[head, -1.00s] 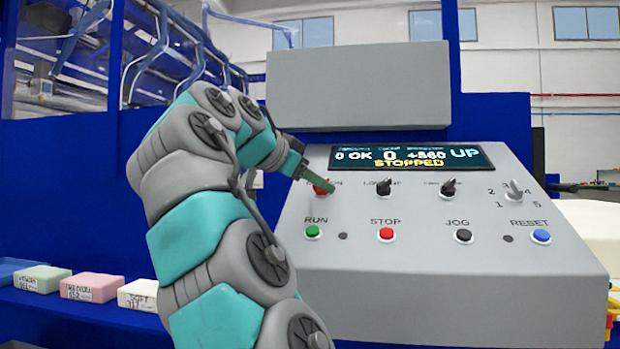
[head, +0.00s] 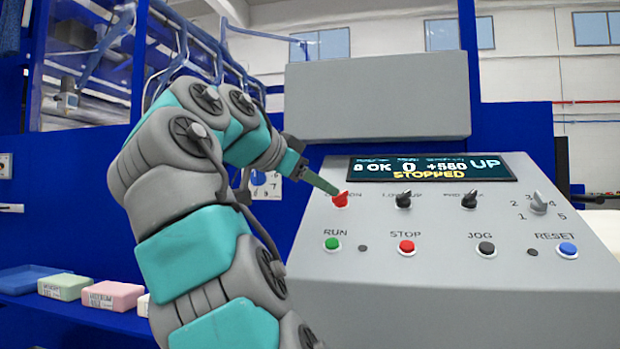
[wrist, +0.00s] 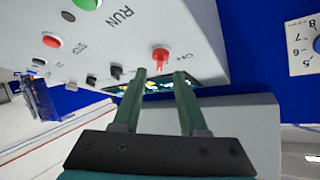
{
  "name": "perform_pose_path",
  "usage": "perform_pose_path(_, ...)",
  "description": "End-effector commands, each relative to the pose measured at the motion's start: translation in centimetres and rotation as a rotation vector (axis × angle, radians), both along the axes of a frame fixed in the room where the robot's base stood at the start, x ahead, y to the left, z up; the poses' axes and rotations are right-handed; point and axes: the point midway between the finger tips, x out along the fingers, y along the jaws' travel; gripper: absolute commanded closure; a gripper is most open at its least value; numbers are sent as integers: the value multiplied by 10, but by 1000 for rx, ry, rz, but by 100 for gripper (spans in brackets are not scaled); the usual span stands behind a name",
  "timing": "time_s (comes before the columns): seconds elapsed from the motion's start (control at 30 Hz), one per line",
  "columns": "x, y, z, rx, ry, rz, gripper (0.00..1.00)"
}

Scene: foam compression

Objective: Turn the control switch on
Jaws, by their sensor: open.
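The red control switch (head: 340,200) is a rotary knob at the upper left of the grey control panel (head: 300,240), partly covered by my gripper in the head view. Its label ends in "ON", the rest being hidden. In the wrist view the red switch (wrist: 160,58) shows just beyond the gap between the fingertips. My gripper (head: 336,191) is open, with its green fingers pointing at the switch from the upper left. In the wrist view the two fingertips (wrist: 160,74) are apart with nothing between them. Whether a finger touches the switch is unclear.
The display (head: 430,168) reads "STOPPED" and "UP". Black knobs (head: 403,199) sit right of the switch. A green RUN button (head: 332,244) and red STOP button (head: 406,247) are below. Foam blocks (head: 112,296) lie on a blue shelf at left.

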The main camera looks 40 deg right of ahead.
Motion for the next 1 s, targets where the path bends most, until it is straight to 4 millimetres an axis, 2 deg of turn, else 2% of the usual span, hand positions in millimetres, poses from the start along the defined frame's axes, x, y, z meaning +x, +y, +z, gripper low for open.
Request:
perform_pose_path(0.5, -3, 19, 8, 0, -4, 6, 58)
perform_pose_path(1.0, -5, 24, 10, 0, -1, 1, 58)
